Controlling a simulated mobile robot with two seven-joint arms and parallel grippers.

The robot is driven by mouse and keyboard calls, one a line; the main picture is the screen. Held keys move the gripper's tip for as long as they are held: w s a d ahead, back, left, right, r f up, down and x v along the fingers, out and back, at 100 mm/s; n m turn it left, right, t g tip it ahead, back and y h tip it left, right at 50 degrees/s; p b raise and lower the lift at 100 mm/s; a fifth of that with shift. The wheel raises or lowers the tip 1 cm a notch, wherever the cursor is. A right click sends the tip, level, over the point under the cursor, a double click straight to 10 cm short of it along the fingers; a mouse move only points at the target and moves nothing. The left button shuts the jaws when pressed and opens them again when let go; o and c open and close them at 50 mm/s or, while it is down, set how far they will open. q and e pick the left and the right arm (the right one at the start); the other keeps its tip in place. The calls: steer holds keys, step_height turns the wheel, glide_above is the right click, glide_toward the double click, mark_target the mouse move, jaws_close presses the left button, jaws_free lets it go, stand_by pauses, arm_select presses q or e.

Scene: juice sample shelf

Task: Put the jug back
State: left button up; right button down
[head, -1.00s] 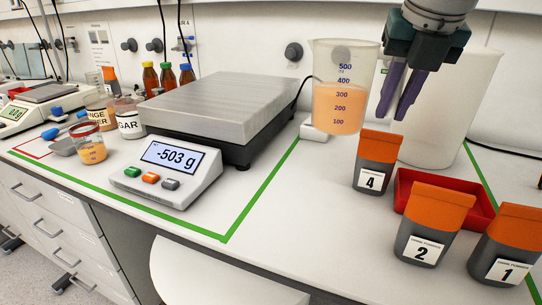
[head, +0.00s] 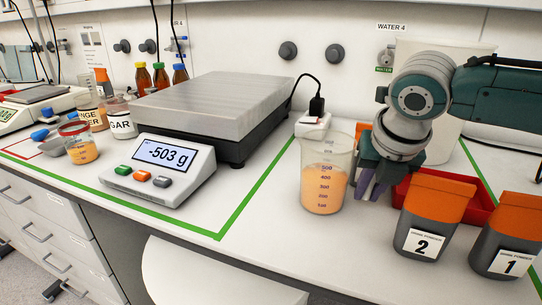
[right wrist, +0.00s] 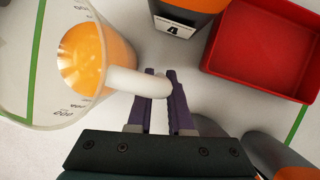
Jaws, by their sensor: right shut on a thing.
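The jug (head: 326,178) is a clear measuring jug with orange juice in it. It is upright, right of the scale, low over or on the white bench; whether its base touches is hard to tell. My right gripper (head: 369,188) is at the jug's right side. In the right wrist view its purple fingers (right wrist: 160,100) are shut on the jug's white handle (right wrist: 138,82), and the juice (right wrist: 85,58) shows to the left. The scale's plate (head: 212,100) is empty and its display (head: 165,155) reads -503 g. My left gripper is not in view.
Pouches 2 (head: 432,215) and 1 (head: 505,240) stand at the front right. Pouch 4 (right wrist: 178,22) stands close beyond my fingers. A red tray (head: 480,200) lies behind the pouches. A large white container (head: 440,145) stands behind my arm. Green tape (head: 250,195) borders the scale area.

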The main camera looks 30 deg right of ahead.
steer(key=shift+f, duration=0.1)
steer(key=c, duration=0.8)
jaws_free()
steer(key=shift+c, duration=0.2)
